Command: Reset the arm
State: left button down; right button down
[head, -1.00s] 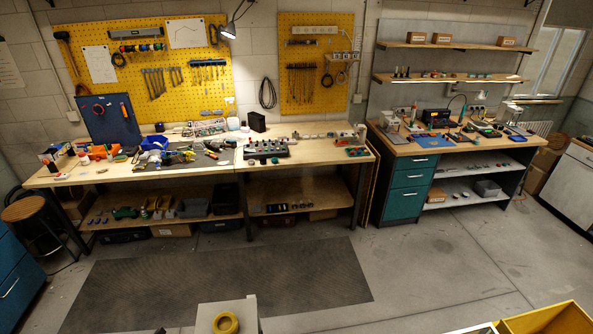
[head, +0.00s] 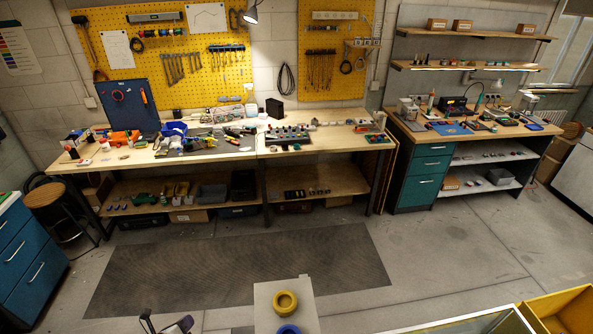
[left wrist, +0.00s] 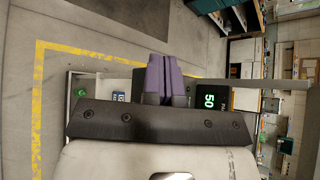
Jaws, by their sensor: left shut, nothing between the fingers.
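My left gripper (head: 181,325) shows only in part at the bottom edge of the head view, low over the floor and well in front of the benches. In the left wrist view its purple fingers (left wrist: 163,75) are pressed together with nothing between them. My right gripper is not in view. No task object is held.
A long wooden workbench (head: 226,164) with tools stands along the wall, and a second bench (head: 400,126) stands to its right. A dark mat (head: 240,270) lies on open floor. A blue drawer cabinet (head: 28,250) stands at left. A yellow bin (head: 560,312) is at lower right.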

pick_arm(q)
notch_tip(320, 180, up, 19)
jog(key=w+n+t+y, duration=0.2)
jog(key=n+y, duration=0.9)
jog(key=n, duration=0.8)
jog(key=s+d+n+g+h, duration=0.35)
jog(key=s+d, duration=0.25)
jog(key=s, duration=0.4)
jog(key=s+d+n+g+h, duration=0.35)
jog(key=s+d, duration=0.35)
jog(key=s, duration=0.3)
jog(key=s+f+n+g, duration=0.1)
jog(key=s+f, duration=0.1)
jog(key=s, duration=0.3)
jog(key=s+d+f+g, duration=0.1)
jog(key=s+f, duration=0.1)
jog(key=s, duration=0.3)
jog(key=s+f+n+g, duration=0.1)
jog(key=s+f, duration=0.1)
jog(key=s, duration=0.3)
jog(key=shift+s+d+f+n+h, duration=0.15)
jog(key=shift+s+f+n+h, duration=0.15)
jog(key=shift+s+f+h, duration=0.1)
